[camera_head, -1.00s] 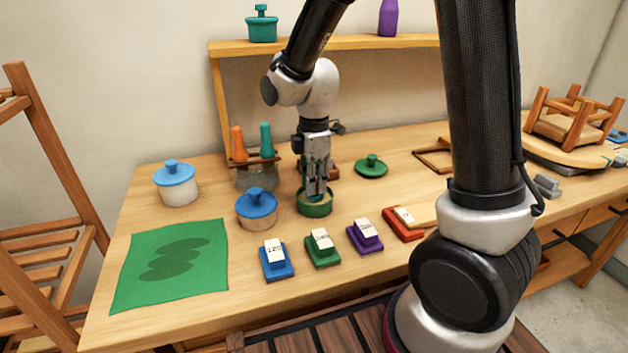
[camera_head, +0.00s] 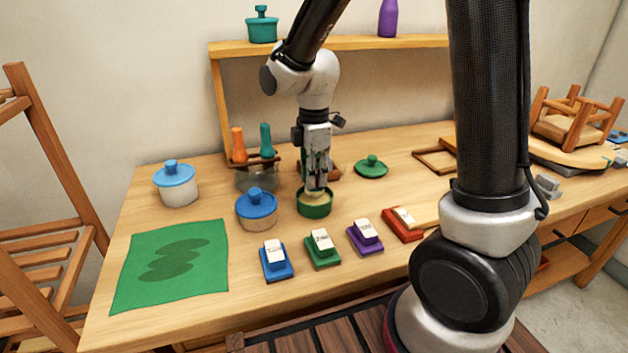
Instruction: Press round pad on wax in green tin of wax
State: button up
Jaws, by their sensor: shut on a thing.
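The green tin of wax (camera_head: 314,209) stands open on the workbench, with pale wax showing inside its rim. My gripper (camera_head: 316,187) points straight down over the tin, its fingertips at the level of the rim. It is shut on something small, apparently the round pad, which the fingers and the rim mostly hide. I cannot tell whether the pad touches the wax. A green lid (camera_head: 371,167) with a knob lies on the bench to the right of the tin.
A blue-lidded tin (camera_head: 256,210) stands close left of the green tin. Blue (camera_head: 276,262), green (camera_head: 322,249) and purple (camera_head: 365,238) blocks with white labels lie in front. A glass jar (camera_head: 257,178) with orange and teal handles stands behind left. A green cloth (camera_head: 172,264) lies at left.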

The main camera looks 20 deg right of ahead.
jog(key=shift+r, duration=2.45)
